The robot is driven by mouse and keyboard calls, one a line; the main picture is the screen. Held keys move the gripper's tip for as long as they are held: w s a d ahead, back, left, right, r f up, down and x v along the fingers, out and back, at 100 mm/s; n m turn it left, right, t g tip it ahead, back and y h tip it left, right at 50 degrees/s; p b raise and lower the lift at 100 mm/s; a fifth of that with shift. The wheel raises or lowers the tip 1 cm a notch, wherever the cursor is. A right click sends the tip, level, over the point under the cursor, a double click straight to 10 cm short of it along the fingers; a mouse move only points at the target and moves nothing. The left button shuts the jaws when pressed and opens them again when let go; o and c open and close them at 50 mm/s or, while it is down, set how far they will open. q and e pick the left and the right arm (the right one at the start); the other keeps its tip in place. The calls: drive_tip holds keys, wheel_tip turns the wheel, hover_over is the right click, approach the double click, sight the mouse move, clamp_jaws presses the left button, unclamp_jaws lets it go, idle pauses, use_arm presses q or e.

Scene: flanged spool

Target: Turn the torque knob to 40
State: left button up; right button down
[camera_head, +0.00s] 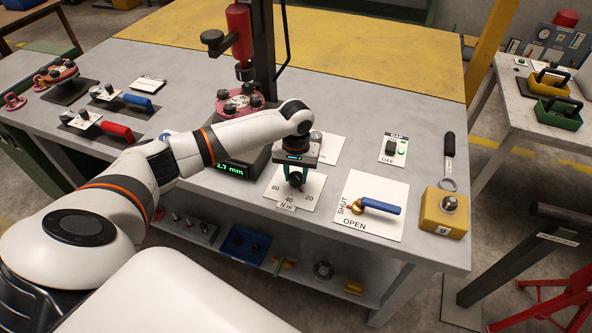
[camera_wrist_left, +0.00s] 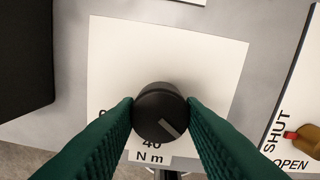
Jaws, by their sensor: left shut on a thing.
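The torque knob (camera_wrist_left: 160,112) is a round black knob on a white scale plate (camera_wrist_left: 165,50) marked N m. My left gripper (camera_wrist_left: 160,108) is shut on it, one green finger on each side, in the left wrist view. The knob's pale pointer line aims to the lower right, to the right of the partly covered 40 mark (camera_wrist_left: 152,144). The right finger hides the 20 mark there. In the head view the plate (camera_head: 313,186) shows 60, 40 and 20, and my left gripper (camera_head: 296,178) reaches down over it. My right gripper is not in view.
A SHUT/OPEN plate with a blue-handled valve (camera_head: 378,206) lies just right of the scale plate. A yellow block (camera_head: 443,214), a wrench (camera_head: 448,160) and a switch plate (camera_head: 394,149) are farther right. A press with a lit readout (camera_head: 231,170) stands close on the left.

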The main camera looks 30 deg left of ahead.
sight(296, 176)
use_arm(q)
drive_tip(key=m+p, duration=0.2)
drive_tip(key=shift+r+m+p, duration=0.25)
drive_tip(key=shift+m+p, duration=0.05)
drive_tip(key=m+p, duration=0.2)
drive_tip(key=shift+f+m, duration=0.1)
drive_tip(key=shift+m, duration=0.2)
drive_tip(key=m+p, duration=0.1)
drive_tip(key=m, duration=0.1)
drive_tip(key=shift+m, duration=0.3)
drive_tip(key=shift+f+m+p, duration=0.15)
drive_tip(key=shift+m+p, duration=0.5)
drive_tip(key=shift+m, duration=0.75)
drive_tip(key=o, duration=1)
wheel_tip(296, 176, up, 12)
drive_tip(key=b, duration=0.1)
drive_tip(key=shift+b, duration=0.35)
